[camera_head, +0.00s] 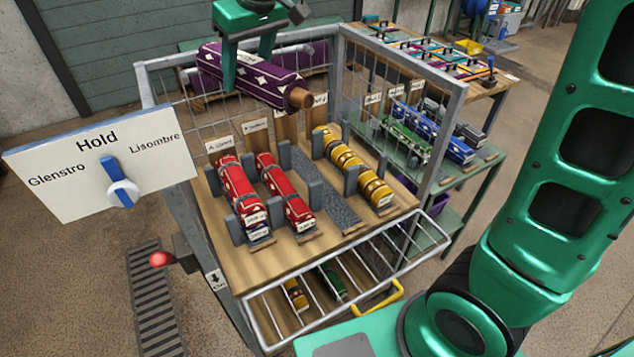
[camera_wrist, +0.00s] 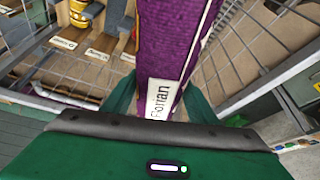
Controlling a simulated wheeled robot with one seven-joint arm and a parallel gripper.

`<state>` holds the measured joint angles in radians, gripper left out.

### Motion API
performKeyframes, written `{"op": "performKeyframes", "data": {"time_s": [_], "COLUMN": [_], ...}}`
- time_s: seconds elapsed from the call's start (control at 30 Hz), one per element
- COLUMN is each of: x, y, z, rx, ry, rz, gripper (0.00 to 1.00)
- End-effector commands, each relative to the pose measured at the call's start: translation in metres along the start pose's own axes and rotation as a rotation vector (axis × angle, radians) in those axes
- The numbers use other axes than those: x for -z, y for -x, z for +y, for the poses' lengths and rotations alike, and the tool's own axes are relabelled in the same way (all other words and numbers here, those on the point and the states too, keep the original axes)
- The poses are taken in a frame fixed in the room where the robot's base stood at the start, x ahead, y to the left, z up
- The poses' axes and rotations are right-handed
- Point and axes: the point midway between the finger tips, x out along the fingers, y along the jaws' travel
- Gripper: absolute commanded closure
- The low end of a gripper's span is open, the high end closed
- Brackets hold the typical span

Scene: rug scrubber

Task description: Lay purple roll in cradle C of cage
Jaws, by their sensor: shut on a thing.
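The purple roll (camera_head: 235,75), with white diamond marks and a brown core end, is in the air above the back left of the cage (camera_head: 340,60). My gripper (camera_head: 248,62) is shut on it from above. The wrist view shows the purple roll (camera_wrist: 178,35) between my fingers, with a partly hidden name label. The cage floor has several cradles side by side. The third from the left, apparently cradle C (camera_head: 322,190), is an empty grey strip between posts. Its letter is too small to read. The roll is well above it, toward the back left.
Red rolls (camera_head: 238,190) (camera_head: 283,188) lie in the two left cradles, and a yellow roll (camera_head: 352,165) in the right one. Grey posts stand between them. A Hold sign with a switch (camera_head: 120,190) stands front left. A wire front panel (camera_head: 340,275) is lowered.

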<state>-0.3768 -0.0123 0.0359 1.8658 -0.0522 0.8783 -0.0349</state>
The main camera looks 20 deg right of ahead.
Motion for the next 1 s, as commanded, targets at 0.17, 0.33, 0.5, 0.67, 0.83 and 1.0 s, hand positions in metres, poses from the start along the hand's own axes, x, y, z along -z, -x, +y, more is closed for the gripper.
{"op": "performKeyframes", "data": {"time_s": [0.17, 0.33, 0.5, 0.67, 0.83, 1.0], "x": [-0.03, -0.065, -0.091, -0.103, -0.116, -0.13], "y": [-0.065, -0.109, -0.133, -0.145, -0.172, -0.207], "z": [0.067, 0.118, 0.149, 0.159, 0.159, 0.16], "rx": [-0.045, -0.085, -0.113, -0.123, -0.123, -0.123], "ry": [-0.112, -0.198, -0.25, -0.268, -0.269, -0.269], "rz": [0.001, 0.011, 0.018, 0.018, 0.016, 0.015], "gripper": [0.92, 0.92, 0.92, 0.92, 0.92, 0.92]}}
